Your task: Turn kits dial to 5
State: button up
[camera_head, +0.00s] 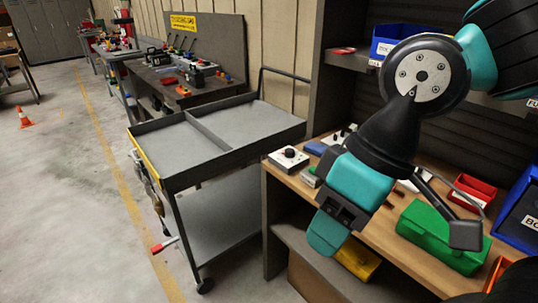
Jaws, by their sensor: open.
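A white box with a round black knob on top (289,157) sits at the left end of the wooden bench. A second pale box with dark knobs (338,137) stands farther back on the bench, partly hidden by my arm. I cannot tell which one is the kits dial, and no numbers or pointer can be read at this size. My gripper (328,238) points down in front of the bench's front edge, right of and nearer than the white box. It is open, touches neither box, and nothing shows in it. My arm hides the middle of the bench.
A green case (442,236) and red bins (473,190) lie on the bench's right side. A blue bin (398,42) is on the shelf above. A grey two-tier cart (190,145) stands left of the bench.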

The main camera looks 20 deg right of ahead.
aim_at(289, 152)
jog(key=u, duration=0.35)
jog(key=i, duration=0.85)
jog(key=z, duration=0.25)
